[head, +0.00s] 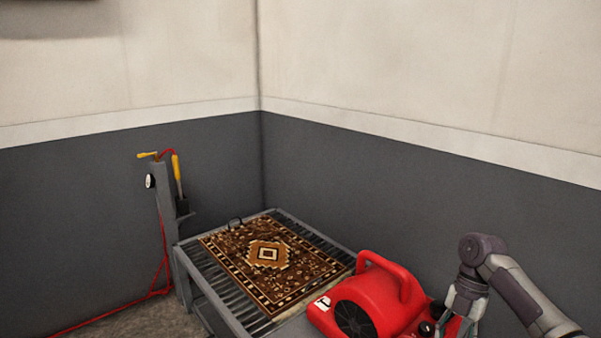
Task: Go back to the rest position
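My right gripper (462,310) is at the lower right, pointing down beside the right end of a red blower (385,292). Its fingertips are near the bottom edge of the picture, so I cannot tell whether it is open or shut, or whether it touches the blower. My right arm comes in from the lower right corner. My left gripper and arm are not in view.
A patterned brown rug (285,283) lies flat on a grey slatted table (222,285) in the corner. The blower stands at the table's near right. A grey post (163,205) with a yellow-handled sprayer (176,168) and red hose (158,275) stands left. Walls close off the back.

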